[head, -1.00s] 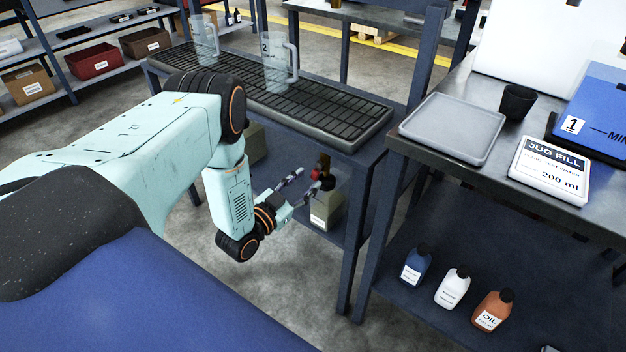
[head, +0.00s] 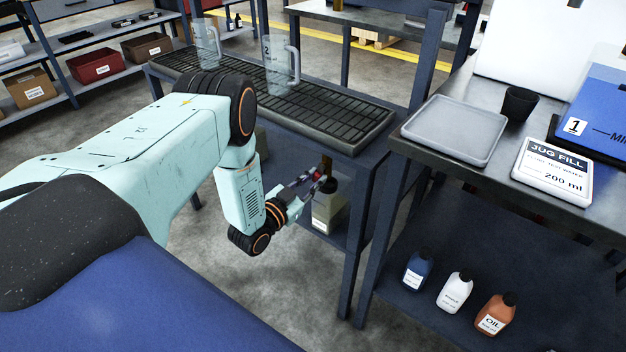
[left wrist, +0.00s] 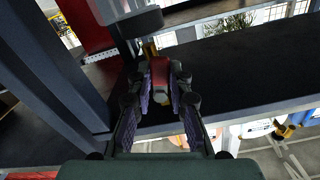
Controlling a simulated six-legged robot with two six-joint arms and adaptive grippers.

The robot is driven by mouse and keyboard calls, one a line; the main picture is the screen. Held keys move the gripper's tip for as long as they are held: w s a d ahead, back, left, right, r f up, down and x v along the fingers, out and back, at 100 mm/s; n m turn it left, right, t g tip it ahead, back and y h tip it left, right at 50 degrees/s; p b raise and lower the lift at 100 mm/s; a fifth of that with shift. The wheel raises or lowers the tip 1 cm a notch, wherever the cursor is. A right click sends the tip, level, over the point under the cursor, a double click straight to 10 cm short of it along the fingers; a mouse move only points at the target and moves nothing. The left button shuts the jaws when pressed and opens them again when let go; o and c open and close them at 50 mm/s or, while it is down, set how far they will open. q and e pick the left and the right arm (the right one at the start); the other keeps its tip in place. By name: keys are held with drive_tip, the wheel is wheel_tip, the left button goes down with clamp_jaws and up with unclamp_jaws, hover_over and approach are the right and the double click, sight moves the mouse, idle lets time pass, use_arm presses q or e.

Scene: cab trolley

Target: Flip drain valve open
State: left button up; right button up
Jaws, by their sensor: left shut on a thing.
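The drain valve (head: 326,161) is a small brass-coloured fitting below the front edge of the grated drip bench (head: 352,146). Its red handle (head: 318,174) is at my left gripper's fingertips (head: 312,179). In the left wrist view, the red handle (left wrist: 160,72) lies between the two fingers (left wrist: 161,94), which are closed on it. Some of the brass body (left wrist: 150,49) shows behind the handle. The fingers hide part of the handle in the head view. My right gripper is in neither view.
Two clear jugs, one of them numbered 2 (head: 277,65), stand on the grating. A labelled container (head: 328,212) stands on the shelf below the valve. A dark bench leg (head: 358,232) is close on the right. Several bottles, including an orange oil bottle (head: 495,315), stand on the right shelf.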

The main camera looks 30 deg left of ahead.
use_arm(q)
clamp_jaws()
drive_tip(key=shift+d+n+b, duration=0.15)
drive_tip(key=shift+d+n, duration=0.1)
drive_tip(key=shift+n, duration=0.55)
drive_tip(key=shift+d+n+b, duration=0.15)
drive_tip(key=shift+d+n, duration=0.05)
drive_tip(key=shift+n, duration=0.6)
drive_tip(key=o, duration=0.8)
unclamp_jaws()
drive_tip(key=shift+o, duration=0.2)
drive_tip(key=s, duration=1.2)
drive_tip(key=shift+a, duration=0.45)
